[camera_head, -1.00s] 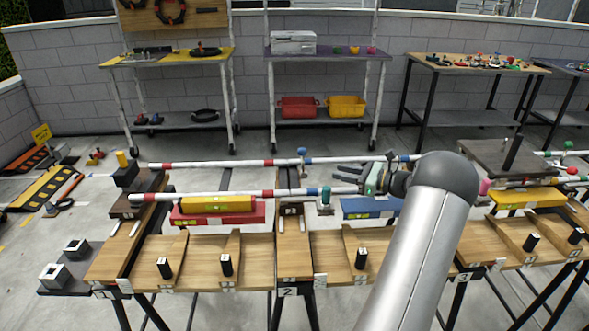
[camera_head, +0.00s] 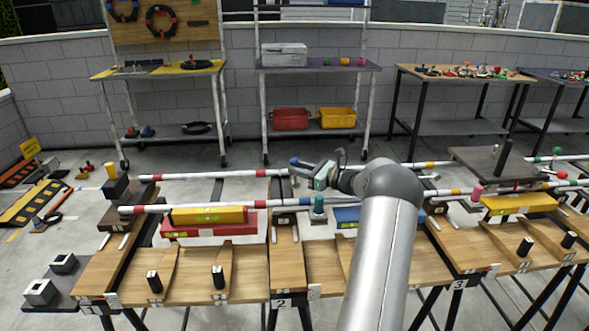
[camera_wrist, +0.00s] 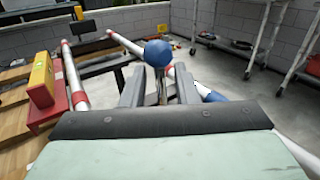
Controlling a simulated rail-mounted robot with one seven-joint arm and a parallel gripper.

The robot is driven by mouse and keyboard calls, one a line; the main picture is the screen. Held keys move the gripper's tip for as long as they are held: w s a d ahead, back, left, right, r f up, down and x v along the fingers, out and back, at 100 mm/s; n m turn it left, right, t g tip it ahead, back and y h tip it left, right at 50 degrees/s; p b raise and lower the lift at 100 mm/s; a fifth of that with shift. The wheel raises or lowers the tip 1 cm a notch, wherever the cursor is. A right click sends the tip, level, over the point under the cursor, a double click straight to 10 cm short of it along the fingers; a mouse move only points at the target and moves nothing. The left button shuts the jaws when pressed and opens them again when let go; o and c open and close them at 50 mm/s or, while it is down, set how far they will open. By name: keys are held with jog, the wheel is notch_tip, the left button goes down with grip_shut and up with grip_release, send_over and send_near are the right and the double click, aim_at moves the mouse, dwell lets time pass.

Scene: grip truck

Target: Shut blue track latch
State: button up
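The blue track latch shows as a blue ball knob (camera_head: 294,161) on the far red-and-white rail, left of my gripper in the head view. In the wrist view the knob (camera_wrist: 158,52) is large, just beyond and above the fingertips. My gripper (camera_wrist: 160,85) has its two grey fingers apart, with a narrow post visible in the gap. I cannot tell whether a finger touches the latch. In the head view my gripper (camera_head: 304,165) reaches left along the far rail. The latch's base is largely hidden by the fingers.
A green latch (camera_head: 319,204) stands on the near rail (camera_head: 265,204), with a pink one (camera_head: 477,190) farther right. A yellow level (camera_head: 208,215) lies on a red block (camera_head: 205,231) at the left. Shelves stand behind, beyond open floor.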

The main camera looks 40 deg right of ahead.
jog(key=shift+x, duration=0.95)
jog(key=shift+c, duration=0.2)
grip_shut()
